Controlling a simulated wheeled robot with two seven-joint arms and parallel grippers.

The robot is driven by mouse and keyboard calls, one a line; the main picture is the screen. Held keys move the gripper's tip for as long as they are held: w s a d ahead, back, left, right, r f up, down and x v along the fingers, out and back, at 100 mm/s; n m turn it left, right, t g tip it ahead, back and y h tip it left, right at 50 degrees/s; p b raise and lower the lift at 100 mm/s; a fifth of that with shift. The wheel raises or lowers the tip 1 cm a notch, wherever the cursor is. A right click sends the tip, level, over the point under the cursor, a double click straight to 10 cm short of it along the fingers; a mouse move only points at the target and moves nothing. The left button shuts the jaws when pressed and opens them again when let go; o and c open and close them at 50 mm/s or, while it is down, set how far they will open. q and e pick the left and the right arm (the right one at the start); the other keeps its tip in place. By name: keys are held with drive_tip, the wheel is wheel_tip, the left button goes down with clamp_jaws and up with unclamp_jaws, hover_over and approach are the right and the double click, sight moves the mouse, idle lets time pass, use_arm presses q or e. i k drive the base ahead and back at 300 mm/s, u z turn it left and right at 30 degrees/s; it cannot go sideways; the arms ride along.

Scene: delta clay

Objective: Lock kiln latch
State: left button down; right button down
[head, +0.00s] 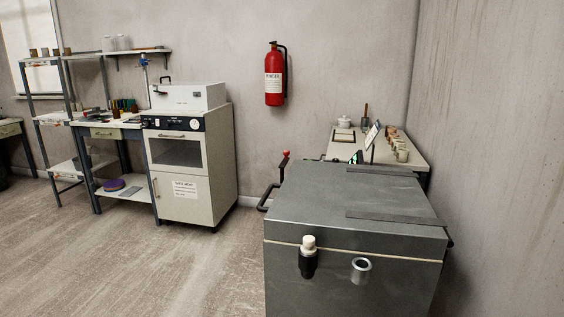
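A large dark grey box with a lid, which looks like the kiln (350,205), stands in the right foreground. A pale seam runs under its lid, and the lid looks closed. A black handle (267,196) sticks out from its left side. A lever with a red knob (286,154) rises near the back left corner; it may be the latch, but its lower part is hidden and I cannot tell its lock state. A white-capped black fitting (308,257) and a metal ring (361,270) are on the near face. Neither of my grippers is in view.
A cream oven-like cabinet (190,165) stands against the back wall beside a workbench and shelves (60,120). A red extinguisher (275,75) hangs on the wall. A table (420,150) with cups stands behind the box. The floor (150,265) at left is clear.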

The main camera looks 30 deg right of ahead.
sight(287, 153)
drive_tip(key=u, duration=0.1)
drive_tip(key=i, duration=4.55)
drive_tip(key=z, duration=3.4)
drive_tip(key=i, duration=0.5)
